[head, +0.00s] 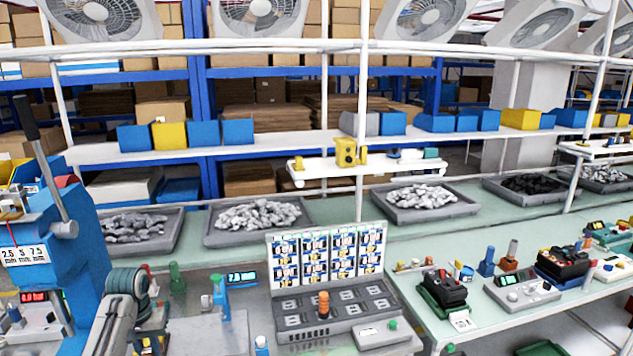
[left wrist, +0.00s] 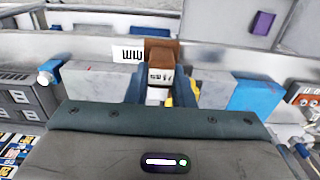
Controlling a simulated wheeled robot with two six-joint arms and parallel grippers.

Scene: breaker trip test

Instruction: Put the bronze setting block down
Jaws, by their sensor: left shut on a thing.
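The bronze setting block (left wrist: 162,52) is a brown block in the left wrist view, at the far end of my left gripper (left wrist: 162,88). The blue fingers of my left gripper stand on both sides of it and are shut on it. A small pale face with dark markings shows just below the brown part. Whether its underside touches anything is hidden. In the head view my left arm comes in at the lower left, with the gripper at the bottom edge; the block is not clear there. My right gripper is in neither view.
A grey breaker panel (head: 345,315) with a card board (head: 328,255) stands right of my left arm. A blue press (head: 40,240) with a long lever stands at the left. A small blue gauge with a lit display (head: 241,279) and a green bottle-shaped piece (head: 176,278) are close by.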

